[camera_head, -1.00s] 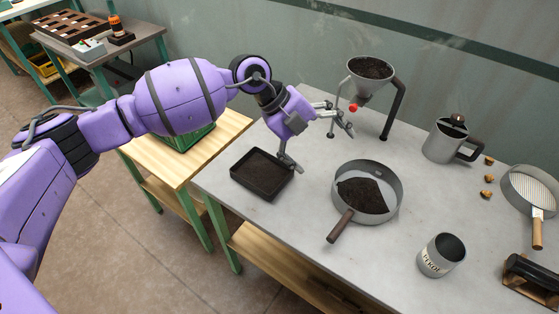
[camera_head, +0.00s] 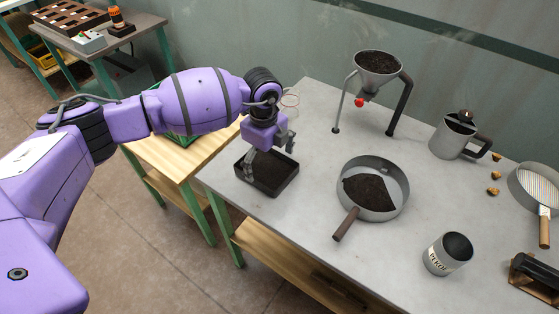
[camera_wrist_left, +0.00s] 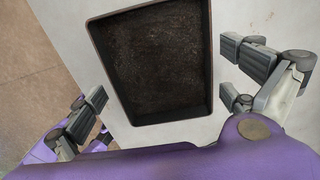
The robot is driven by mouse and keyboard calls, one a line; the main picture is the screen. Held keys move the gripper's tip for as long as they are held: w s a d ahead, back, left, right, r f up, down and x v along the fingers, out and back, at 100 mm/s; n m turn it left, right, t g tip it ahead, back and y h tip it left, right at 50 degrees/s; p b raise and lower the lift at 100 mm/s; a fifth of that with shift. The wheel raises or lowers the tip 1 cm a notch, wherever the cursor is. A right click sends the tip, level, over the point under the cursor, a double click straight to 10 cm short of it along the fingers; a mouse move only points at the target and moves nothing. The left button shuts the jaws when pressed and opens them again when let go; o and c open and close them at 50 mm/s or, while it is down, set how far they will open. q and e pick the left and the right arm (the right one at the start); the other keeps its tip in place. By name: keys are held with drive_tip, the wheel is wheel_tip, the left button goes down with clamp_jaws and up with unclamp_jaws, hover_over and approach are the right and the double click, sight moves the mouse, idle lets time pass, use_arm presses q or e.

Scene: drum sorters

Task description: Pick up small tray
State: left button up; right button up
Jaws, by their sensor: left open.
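The small tray (camera_head: 285,187) is a dark, shallow rectangular tray with dark soil in it. It sits flat at the left corner of the grey table. My left gripper (camera_head: 268,158) is above it, pointing down, with one finger in front of the tray's left part and the other near its far right side. In the left wrist view the tray (camera_wrist_left: 160,121) lies ahead between the open fingers of my left gripper (camera_wrist_left: 165,112), apart from both. My right gripper is not in view.
On the grey table (camera_head: 300,230) stand a round sieve with soil (camera_head: 375,212), a funnel on a stand (camera_head: 378,64), a grey jug (camera_head: 450,140) and a labelled can (camera_head: 447,254). A lower wooden table (camera_head: 160,153) adjoins the left side.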

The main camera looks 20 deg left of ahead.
use_arm(q)
drive_tip(key=shift+f, duration=0.9)
drive_tip(key=c, duration=0.9)
drive_tip(key=shift+c, duration=0.2)
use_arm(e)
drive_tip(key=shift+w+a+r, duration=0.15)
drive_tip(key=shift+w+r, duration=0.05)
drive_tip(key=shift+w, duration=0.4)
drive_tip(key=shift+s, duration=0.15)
